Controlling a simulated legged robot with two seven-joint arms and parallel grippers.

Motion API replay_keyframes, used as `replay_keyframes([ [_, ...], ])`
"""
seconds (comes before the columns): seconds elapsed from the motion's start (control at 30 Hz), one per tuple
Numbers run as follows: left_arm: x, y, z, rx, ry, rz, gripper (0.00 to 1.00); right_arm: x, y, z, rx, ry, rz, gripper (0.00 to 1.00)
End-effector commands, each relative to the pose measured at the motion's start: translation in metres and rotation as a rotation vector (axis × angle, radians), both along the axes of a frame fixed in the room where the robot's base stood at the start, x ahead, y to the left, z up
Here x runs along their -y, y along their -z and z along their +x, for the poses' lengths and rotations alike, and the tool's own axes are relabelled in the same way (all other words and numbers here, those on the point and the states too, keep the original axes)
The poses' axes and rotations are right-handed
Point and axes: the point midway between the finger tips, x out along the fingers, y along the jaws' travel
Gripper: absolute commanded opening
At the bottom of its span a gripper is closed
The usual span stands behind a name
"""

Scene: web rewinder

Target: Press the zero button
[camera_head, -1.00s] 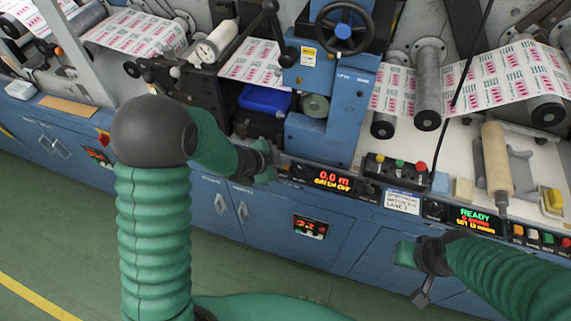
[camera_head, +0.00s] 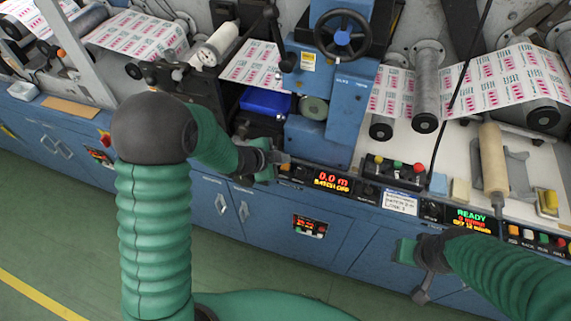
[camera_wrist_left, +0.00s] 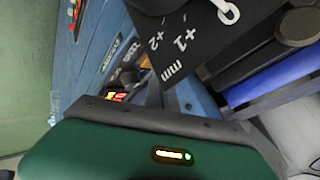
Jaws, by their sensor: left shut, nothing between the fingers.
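The counter panel (camera_head: 332,184) reads "0.0 m" over "BATCH OFF" on the front edge of the blue machine. Small lit buttons (camera_head: 285,169) sit at its left end. I cannot read which one is the zero button. My left gripper (camera_head: 283,158) is shut and empty, with its tip close above and beside those buttons. I cannot tell whether it touches. In the left wrist view the gripper's green body fills the bottom, and a small part of the lit display (camera_wrist_left: 116,96) shows past it. My right gripper (camera_head: 406,252) hangs in front of the cabinet, away from the panel; its fingers are unclear.
A black box with coloured buttons (camera_head: 394,170) stands right of the counter panel. A second display (camera_head: 473,220) reads "READY" farther right. A black plate marked in mm (camera_wrist_left: 182,45) hangs close to the left wrist. The green floor in front is clear.

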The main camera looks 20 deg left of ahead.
Motion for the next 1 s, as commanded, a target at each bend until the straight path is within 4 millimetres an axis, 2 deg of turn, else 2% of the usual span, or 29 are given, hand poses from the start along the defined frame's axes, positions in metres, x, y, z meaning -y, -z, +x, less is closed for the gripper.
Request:
replay_keyframes([
  [0.5,0.000,-0.051,0.000,0.000,0.000,0.000,0.00,0.000,-0.050,0.000,0.000,0.000,0.000,0.36],
  [1.0,0.000,-0.050,0.000,0.000,0.000,0.000,0.00,0.000,-0.050,0.000,0.000,0.000,0.000,0.36],
])
